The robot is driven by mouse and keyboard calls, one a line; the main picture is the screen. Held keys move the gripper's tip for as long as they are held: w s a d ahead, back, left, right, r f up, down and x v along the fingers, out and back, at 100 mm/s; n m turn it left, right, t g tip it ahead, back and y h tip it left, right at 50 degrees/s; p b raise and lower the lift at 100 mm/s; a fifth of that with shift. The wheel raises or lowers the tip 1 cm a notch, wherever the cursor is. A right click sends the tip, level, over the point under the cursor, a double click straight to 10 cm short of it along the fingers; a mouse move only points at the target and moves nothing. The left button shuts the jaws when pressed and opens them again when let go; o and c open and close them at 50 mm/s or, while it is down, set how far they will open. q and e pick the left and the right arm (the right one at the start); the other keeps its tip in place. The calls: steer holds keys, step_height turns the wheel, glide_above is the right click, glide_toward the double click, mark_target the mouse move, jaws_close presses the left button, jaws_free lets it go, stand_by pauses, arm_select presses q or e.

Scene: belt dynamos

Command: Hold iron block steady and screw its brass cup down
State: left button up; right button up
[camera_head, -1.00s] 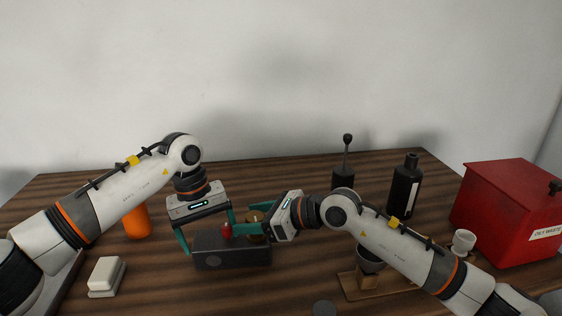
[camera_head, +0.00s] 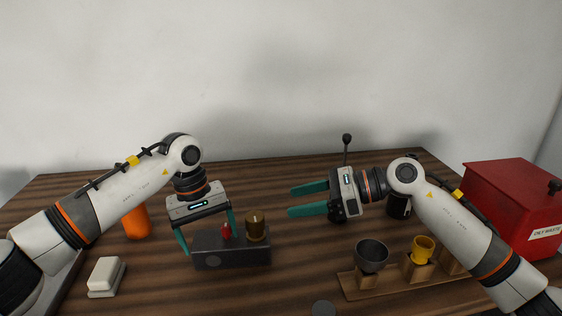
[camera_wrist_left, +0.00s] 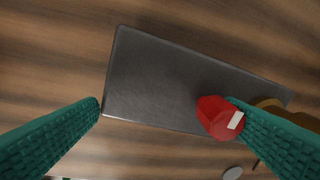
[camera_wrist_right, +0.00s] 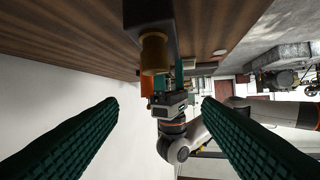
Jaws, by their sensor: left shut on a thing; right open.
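The dark iron block (camera_head: 232,258) lies on the wooden table, with a red knob (camera_head: 226,231) on top. The brass cup (camera_head: 256,225) stands upright on the block's right end. Whether it sits fully down I cannot tell. My left gripper (camera_head: 208,243) is shut on the iron block near its left part. In the left wrist view its fingers lie either side of the block (camera_wrist_left: 165,75), one beside the red knob (camera_wrist_left: 215,118). My right gripper (camera_head: 291,201) is open and empty, right of the cup and apart from it. The brass cup (camera_wrist_right: 154,52) also shows ahead in the right wrist view.
A wooden stand (camera_head: 385,286) at front right holds a grey cup (camera_head: 371,252) and a yellow cup (camera_head: 423,247). A red bin (camera_head: 512,205) stands far right. A black bottle (camera_head: 399,206) is partly behind my right arm. An orange object (camera_head: 138,223) and white block (camera_head: 106,276) are left.

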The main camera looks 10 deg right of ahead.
steer(key=a+r+m+t+y, duration=0.3)
steer(key=r+m+t, duration=0.5)
steer(key=m+t, duration=0.5)
steer(key=shift+a+r+m+t, duration=0.35)
steer(key=shift+a+m, duration=0.5)
steer(key=shift+m, duration=3.35)
steer(key=shift+w+f, duration=0.1)
steer(key=shift+c, duration=1.2)
steer(key=shift+a+f+t+h, duration=0.25)
steer(key=shift+a+f+h, duration=0.05)
steer(key=shift+c, duration=0.3)
steer(key=n+h, duration=0.9)
steer(key=h, duration=0.3)
glide_toward(257, 225)
steer(key=x, duration=1.2)
steer(key=shift+d, duration=0.1)
